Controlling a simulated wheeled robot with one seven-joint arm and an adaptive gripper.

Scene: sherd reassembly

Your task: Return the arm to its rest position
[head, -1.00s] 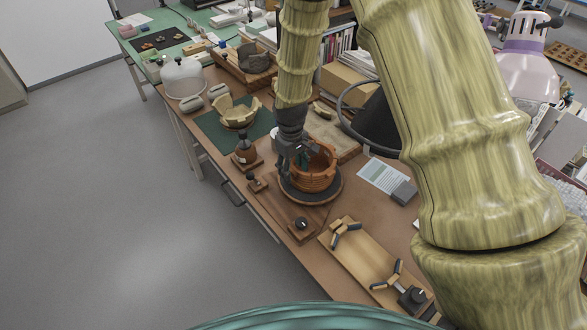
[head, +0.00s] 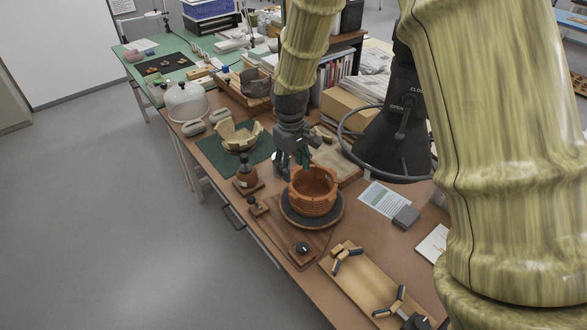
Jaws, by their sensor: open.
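My gripper (head: 294,168) hangs from my bamboo-patterned arm in the head view, above and just behind the left side of an orange-brown pot (head: 313,190). Its fingers are apart, and I see nothing held between them. A small dark green part shows beside the fingers at the pot's far rim; I cannot tell whether it touches the pot. The pot stands upright on a dark round turntable (head: 312,219) on a wooden base with a black knob. My upper arm links fill the right side of the view.
A wooden board with clamp-like holders (head: 362,282) lies in front. A black lamp-like hood with a ring (head: 388,150) stands right of the gripper. Open floor lies left.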

